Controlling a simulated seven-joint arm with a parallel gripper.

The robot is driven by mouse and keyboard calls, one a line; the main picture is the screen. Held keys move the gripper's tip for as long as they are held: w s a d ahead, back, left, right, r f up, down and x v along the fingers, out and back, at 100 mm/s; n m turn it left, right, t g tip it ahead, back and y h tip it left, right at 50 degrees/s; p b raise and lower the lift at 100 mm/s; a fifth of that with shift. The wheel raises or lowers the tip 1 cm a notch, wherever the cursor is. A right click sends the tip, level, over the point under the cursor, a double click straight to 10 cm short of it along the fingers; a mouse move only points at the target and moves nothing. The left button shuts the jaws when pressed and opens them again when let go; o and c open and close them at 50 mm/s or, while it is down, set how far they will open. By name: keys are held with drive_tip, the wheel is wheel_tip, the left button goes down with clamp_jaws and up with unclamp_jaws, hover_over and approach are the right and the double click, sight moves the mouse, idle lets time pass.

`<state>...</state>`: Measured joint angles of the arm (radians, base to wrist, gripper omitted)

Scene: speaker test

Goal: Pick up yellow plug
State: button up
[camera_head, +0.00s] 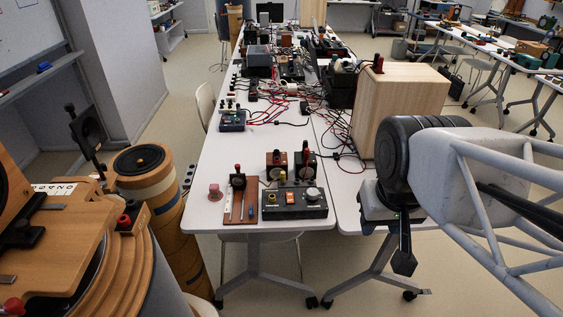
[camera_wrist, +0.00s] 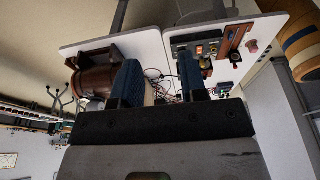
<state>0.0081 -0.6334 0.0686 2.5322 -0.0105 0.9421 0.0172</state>
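A tiny yellow piece (camera_head: 271,197) shows at the left end of a black control box (camera_head: 296,212) with an orange switch, near the table's front edge. Another small yellowish spot shows between this box and the dark wooden blocks behind it. Both are too small to tell which is the yellow plug. My gripper (camera_head: 403,250) hangs right of the box, pointing down near the table's front edge, well apart from it. In the wrist view my gripper (camera_wrist: 158,78) has its two blue fingers spread with a gap between them and nothing held. I cannot make out the yellow plug there.
A wooden board with a red knob (camera_head: 239,198) and a pink knob (camera_head: 214,192) stand left of the box. A large wooden speaker cabinet (camera_head: 393,112) stands behind my gripper. Red and black cables (camera_head: 341,133) lie farther back. A brown coil cylinder (camera_wrist: 95,78) shows in the wrist view.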

idle(0.4)
drive_tip(key=shift+o, duration=1.2)
